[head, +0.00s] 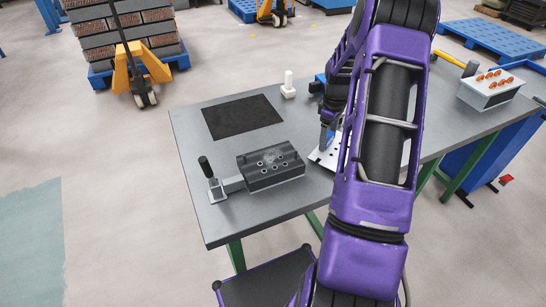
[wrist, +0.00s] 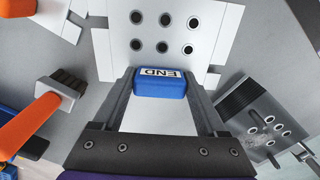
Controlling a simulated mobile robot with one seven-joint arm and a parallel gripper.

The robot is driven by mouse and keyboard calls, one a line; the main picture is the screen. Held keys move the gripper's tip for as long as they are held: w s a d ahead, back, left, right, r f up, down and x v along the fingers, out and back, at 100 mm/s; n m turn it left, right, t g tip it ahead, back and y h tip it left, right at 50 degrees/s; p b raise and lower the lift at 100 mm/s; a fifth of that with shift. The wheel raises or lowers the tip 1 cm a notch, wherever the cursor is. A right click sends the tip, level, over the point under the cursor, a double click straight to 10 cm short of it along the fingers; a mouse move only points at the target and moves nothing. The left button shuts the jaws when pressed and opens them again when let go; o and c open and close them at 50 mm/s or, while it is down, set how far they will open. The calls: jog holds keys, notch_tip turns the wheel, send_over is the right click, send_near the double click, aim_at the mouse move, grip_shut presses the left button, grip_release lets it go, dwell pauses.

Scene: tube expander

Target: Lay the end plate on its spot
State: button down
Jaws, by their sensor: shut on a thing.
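The end plate (wrist: 213,20) is a pale plate with two rows of round holes and a blue grip block (wrist: 161,84) marked END. My gripper (wrist: 160,80) is shut on this blue block, with one finger on each side. In the head view, part of the plate (head: 326,157) shows beside my arm, over the table right of the dark block; my arm hides the rest. I cannot tell whether the plate touches the table. Its spot is not clearly identifiable.
A dark block with holes (head: 270,168) sits on the grey table (head: 240,215), near a black-handled lever (head: 206,168). A black mat (head: 242,116) and white post (head: 288,86) stand behind. A box with copper-coloured pieces (head: 490,92) is far right.

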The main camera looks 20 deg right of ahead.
jog(key=shift+f+b, duration=0.35)
jog(key=shift+f, duration=0.3)
dwell(0.9)
grip_release()
jog(key=shift+r, duration=0.15)
dwell(0.3)
jog(key=shift+r+p, duration=2.05)
jog(key=shift+r, duration=0.85)
